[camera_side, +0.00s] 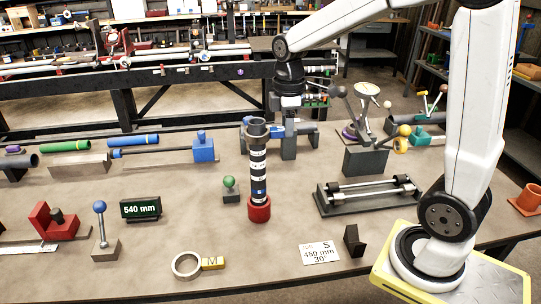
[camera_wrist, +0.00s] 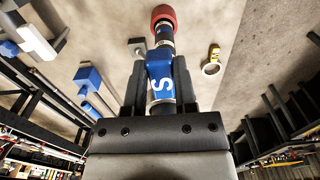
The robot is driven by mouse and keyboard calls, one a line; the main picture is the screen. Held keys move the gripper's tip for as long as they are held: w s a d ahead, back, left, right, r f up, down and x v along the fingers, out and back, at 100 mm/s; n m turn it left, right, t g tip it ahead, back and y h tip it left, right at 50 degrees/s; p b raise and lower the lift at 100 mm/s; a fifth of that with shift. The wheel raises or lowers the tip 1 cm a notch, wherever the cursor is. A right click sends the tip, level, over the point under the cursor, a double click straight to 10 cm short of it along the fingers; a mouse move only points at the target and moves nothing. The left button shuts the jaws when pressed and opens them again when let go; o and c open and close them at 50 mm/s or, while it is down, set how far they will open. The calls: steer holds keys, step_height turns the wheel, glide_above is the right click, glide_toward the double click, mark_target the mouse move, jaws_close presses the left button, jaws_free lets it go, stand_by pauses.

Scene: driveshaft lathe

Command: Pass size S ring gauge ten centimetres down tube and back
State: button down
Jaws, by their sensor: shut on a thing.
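My gripper (camera_side: 289,143) is shut on the blue handle of the size S ring gauge (camera_wrist: 160,84), whose white S shows between the fingers (camera_wrist: 160,75) in the wrist view. The tube (camera_side: 258,180) is dark with white bands and stands upright in a red base (camera_side: 259,208); the base also shows in the wrist view (camera_wrist: 163,14). The gripper is just right of the tube's upper part. A wider dark grey collar shows at the tube's top. I cannot tell whether the gauge's ring is around the tube or beside it.
The M ring gauge (camera_side: 187,265) lies in front. A card reading S, 450 mm, 30° (camera_side: 320,253) lies right of it. A green-knobbed block (camera_side: 230,190) stands close left of the tube; a roller stand (camera_side: 369,195) is to the right. A 540 mm display (camera_side: 140,208) stands left.

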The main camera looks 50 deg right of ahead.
steer(key=shift+f, duration=2.75)
stand_by(1.8)
steer(key=shift+r, duration=0.25)
steer(key=shift+r, duration=0.7)
steer(key=shift+r, duration=0.35)
steer(key=shift+r, duration=0.35)
steer(key=shift+r, duration=0.35)
steer(key=shift+r, duration=0.7)
steer(key=shift+r, duration=0.35)
steer(key=shift+r, duration=1.05)
